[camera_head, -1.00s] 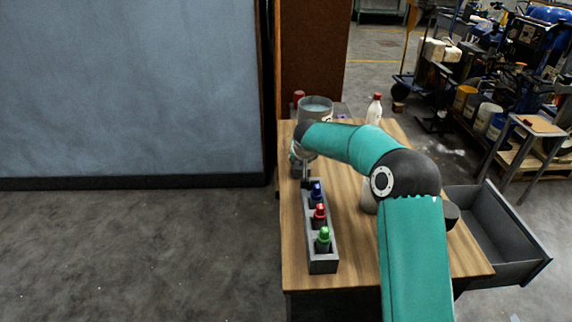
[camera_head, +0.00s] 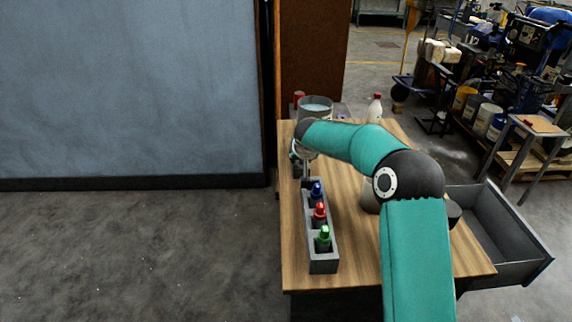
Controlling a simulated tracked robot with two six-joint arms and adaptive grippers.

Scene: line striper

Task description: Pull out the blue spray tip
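The blue spray tip (camera_head: 316,190) stands upright in the far part of a grey rack (camera_head: 323,262) on the wooden table. A red tip (camera_head: 320,211) and a green tip (camera_head: 323,236) stand in the same rack, nearer to me. My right arm comes in from the lower right and reaches over the table. Its gripper (camera_head: 307,178) points down just behind the blue tip, at the rack's far end. The fingers are small and partly hidden, so I cannot tell whether they are open or touch anything. My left gripper is not in view.
A white bottle with a red cap (camera_head: 375,108) and a large translucent container (camera_head: 316,107) stand at the table's far side. An open grey drawer (camera_head: 497,232) juts out on the right. A pale object on the table is mostly hidden behind my arm.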

